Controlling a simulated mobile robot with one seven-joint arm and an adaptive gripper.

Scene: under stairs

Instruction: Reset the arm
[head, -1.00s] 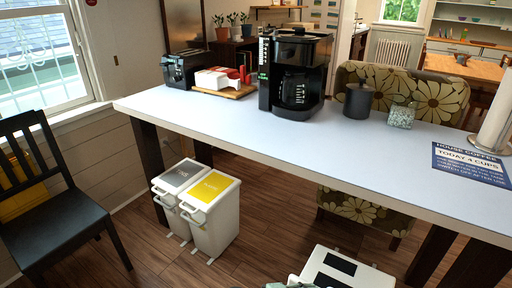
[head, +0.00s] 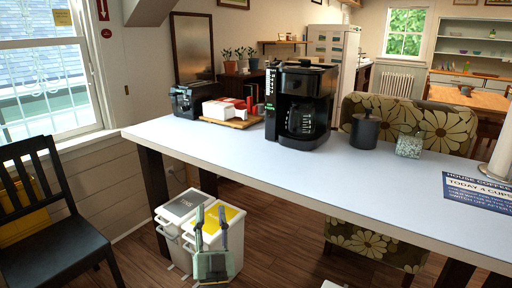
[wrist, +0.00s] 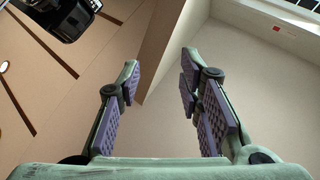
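My gripper (head: 211,228) shows at the bottom of the head view, pointing up in front of the white bins. Its two fingers stand apart with nothing between them. The wrist view also shows my gripper (wrist: 158,90) open and empty, its purple ridged pads well apart. It is below and in front of the white counter (head: 290,165), clear of it in the picture. Most of my arm is out of view.
A black coffee maker (head: 301,105), a toaster (head: 189,100), a dark canister (head: 364,130) and a patterned jar (head: 409,145) stand on the counter. Two bins (head: 184,207) stand beneath it. A black chair (head: 50,245) is at left. Wooden floor (head: 300,240) shows at bottom middle.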

